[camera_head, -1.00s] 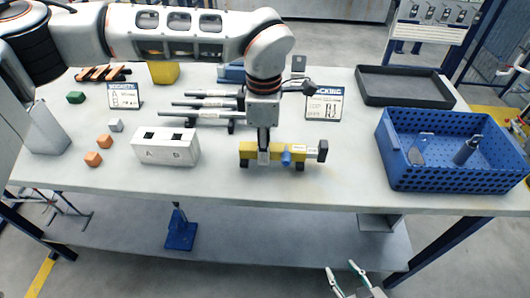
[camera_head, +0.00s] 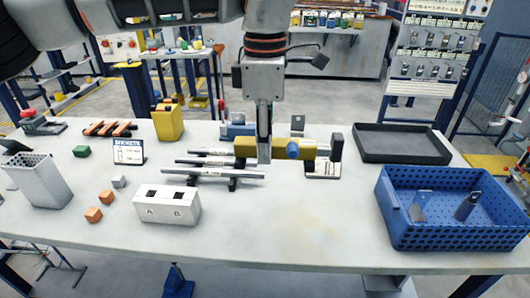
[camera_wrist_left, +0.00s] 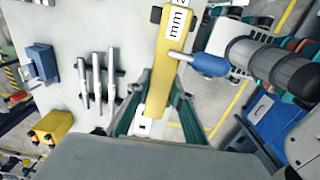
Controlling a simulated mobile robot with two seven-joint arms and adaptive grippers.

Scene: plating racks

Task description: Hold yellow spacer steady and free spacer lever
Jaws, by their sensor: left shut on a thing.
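The yellow spacer (camera_head: 245,147) is a bar with a blue lever (camera_head: 293,150) on its side and a black block at its right end. My left gripper (camera_head: 264,152) is shut on the spacer from above and holds it raised over the table, roughly level. The left wrist view shows the yellow spacer (camera_wrist_left: 163,62) between the green-edged fingers of my left gripper (camera_wrist_left: 157,108). The blue lever (camera_wrist_left: 210,65) sticks out sideways on a thin rod there. My right gripper is out of view.
A white block marked A and B (camera_head: 165,208) stands front left, with orange cubes (camera_head: 93,215) beside it. A blue crate (camera_head: 440,239) and black tray (camera_head: 400,157) are at the right. The front middle of the table (camera_head: 290,225) is clear.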

